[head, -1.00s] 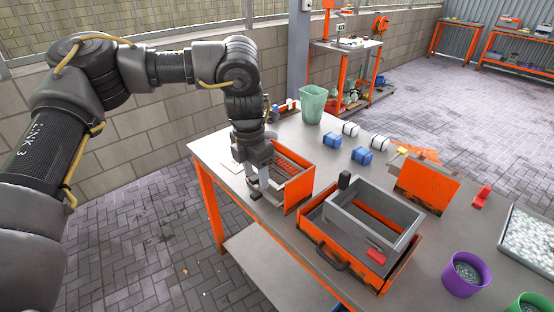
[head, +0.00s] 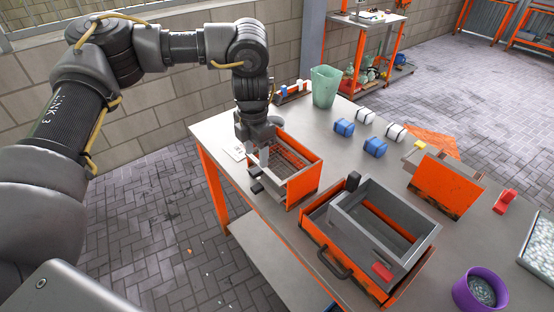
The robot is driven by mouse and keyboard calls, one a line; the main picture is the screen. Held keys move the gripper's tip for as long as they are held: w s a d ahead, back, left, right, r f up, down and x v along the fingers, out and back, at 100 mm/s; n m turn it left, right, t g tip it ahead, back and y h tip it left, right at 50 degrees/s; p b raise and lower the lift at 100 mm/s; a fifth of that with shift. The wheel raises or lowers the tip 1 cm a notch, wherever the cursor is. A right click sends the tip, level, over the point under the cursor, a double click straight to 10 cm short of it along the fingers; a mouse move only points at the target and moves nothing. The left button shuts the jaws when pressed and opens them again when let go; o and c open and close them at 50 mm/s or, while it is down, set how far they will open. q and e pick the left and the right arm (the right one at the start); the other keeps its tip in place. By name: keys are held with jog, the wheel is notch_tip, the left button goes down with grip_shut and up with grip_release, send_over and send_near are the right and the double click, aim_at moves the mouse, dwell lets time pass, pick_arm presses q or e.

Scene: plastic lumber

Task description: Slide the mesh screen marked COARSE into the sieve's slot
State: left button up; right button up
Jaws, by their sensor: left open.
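The sieve (head: 348,218) is a grey rectangular frame in an orange tray-like base with a dark front handle and a small red part. It stands at the front of the table. Left of it is an open orange-and-grey box (head: 303,187) with reddish slats or screens inside. I cannot read any COARSE marking, and no single mesh screen can be told apart. My left gripper (head: 259,172) points down, open, at the left side of this box. Its fingers overlap the box wall in view, so contact cannot be told. My right gripper is not in view.
An upright orange panel (head: 445,186) stands behind the sieve. Blue and white blocks (head: 344,127), a green bin (head: 325,87), a red piece (head: 505,201) and a purple cup (head: 480,290) are on the table (head: 225,130). The table's left edge is close to the box.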

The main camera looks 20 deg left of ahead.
aim_at(256, 169)
pick_arm(q)
jog(key=shift+s+f, duration=0.1)
jog(key=f+p, duration=0.1)
jog(key=f, duration=0.1)
jog(key=f+p, duration=0.1)
jog(key=f, duration=0.1)
jog(key=shift+a+f, duration=0.2)
jog(key=shift+f, duration=0.3)
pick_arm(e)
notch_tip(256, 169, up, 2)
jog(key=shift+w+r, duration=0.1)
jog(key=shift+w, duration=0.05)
pick_arm(q)
jog(key=shift+d, duration=0.1)
jog(key=shift+c, duration=0.4)
grip_shut()
